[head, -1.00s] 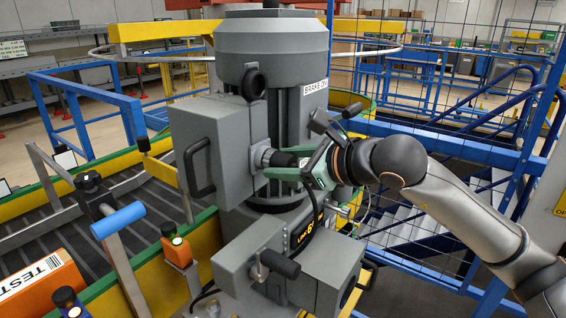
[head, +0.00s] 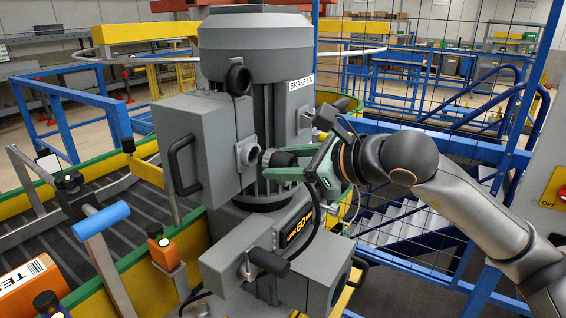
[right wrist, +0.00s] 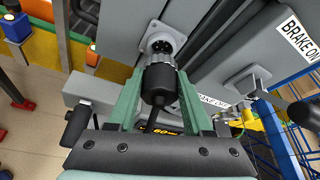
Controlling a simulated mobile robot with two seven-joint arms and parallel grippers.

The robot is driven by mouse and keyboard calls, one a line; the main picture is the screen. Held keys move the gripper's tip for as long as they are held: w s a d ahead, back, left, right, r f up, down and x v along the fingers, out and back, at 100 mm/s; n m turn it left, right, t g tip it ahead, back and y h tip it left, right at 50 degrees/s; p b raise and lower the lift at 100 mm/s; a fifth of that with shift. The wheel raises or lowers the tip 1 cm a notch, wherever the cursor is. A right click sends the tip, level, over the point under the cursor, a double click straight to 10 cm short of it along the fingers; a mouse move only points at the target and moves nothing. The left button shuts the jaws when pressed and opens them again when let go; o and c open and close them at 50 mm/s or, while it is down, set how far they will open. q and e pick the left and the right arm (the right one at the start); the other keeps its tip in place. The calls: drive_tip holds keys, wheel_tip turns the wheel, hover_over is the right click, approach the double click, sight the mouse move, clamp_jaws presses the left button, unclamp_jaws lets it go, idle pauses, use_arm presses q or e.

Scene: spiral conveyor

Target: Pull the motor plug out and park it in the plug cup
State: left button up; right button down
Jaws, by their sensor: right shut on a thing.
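The motor plug (head: 281,159) is black with a ribbed collar, held between the green fingers of my right gripper (head: 290,163). In the head view the socket (head: 248,152) sits on the side of the grey motor box (head: 205,145). A dark cable hangs from the plug. A black round holder with an open mouth (head: 238,78) on the motor's upper part looks like the plug cup. My left gripper is not in view.
The grey motor (head: 252,40) stands behind the socket. A lower grey block with a black-knobbed lever (head: 268,261) lies below my gripper. A blue mesh fence (head: 440,140) stands behind my right arm. The conveyor (head: 60,235) runs at left.

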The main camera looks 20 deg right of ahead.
drive_tip(key=shift+s+d+b, duration=0.6)
drive_tip(key=shift+s+b, duration=0.05)
drive_tip(key=shift+s, duration=0.15)
drive_tip(key=shift+s+d+b, duration=0.6)
drive_tip(key=shift+s, duration=0.2)
drive_tip(key=c, duration=0.8)
unclamp_jaws()
drive_tip(key=shift+c, duration=0.2)
drive_tip(key=c, duration=0.6)
